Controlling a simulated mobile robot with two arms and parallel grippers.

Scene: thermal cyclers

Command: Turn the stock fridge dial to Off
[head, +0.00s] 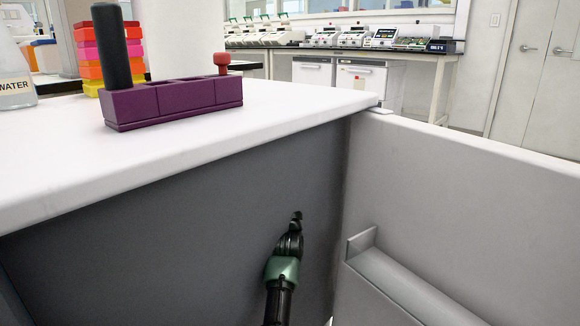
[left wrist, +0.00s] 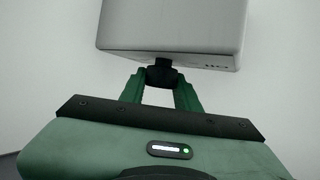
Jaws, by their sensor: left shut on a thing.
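The dial (left wrist: 161,73) is a small black knob under the front of a pale grey box (left wrist: 172,28) in the left wrist view. Small dark marks show on the box's lower edge at the right. My left gripper (left wrist: 160,82) has its two green fingers closed on the dial from both sides. The dial's pointer and its setting cannot be read. In the head view a black and green part of my arm rises from the bottom, but I cannot make out the dial there. My right gripper is not in view.
A white countertop (head: 200,136) with a dark grey side spans the left. A purple rack (head: 172,103) with a dark upright cylinder stands on it. A white panel with a ledge (head: 470,195) stands close on the right. Thermal cyclers (head: 325,39) line a far bench.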

